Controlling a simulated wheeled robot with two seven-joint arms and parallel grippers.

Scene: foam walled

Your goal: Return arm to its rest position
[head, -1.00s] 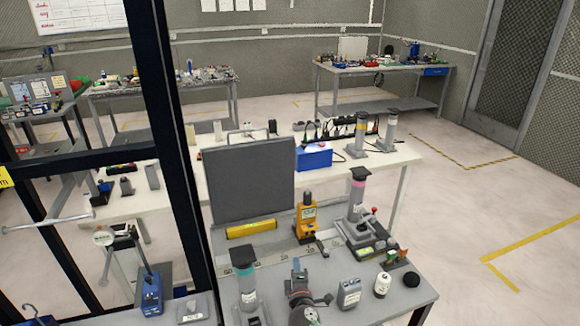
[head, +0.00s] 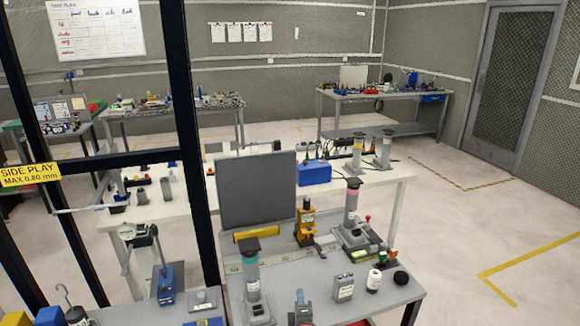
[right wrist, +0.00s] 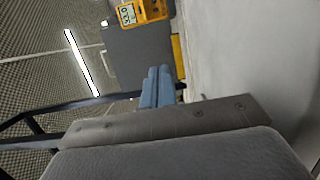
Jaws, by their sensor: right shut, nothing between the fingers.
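My right gripper (head: 300,298) shows at the bottom edge of the head view, over the front of the near grey bench (head: 385,293). Its blue-grey fingers also show in the right wrist view (right wrist: 157,87). They are together with nothing between them. Most of my right arm is below the head view. My left gripper is not in view.
A white bottle (head: 374,281), a grey box (head: 344,287) and a black ball (head: 401,277) stand right of the gripper. A grey cylinder on a stand (head: 251,278) is to its left. A dark panel (head: 257,190) stands behind. A black frame post (head: 190,150) rises at left.

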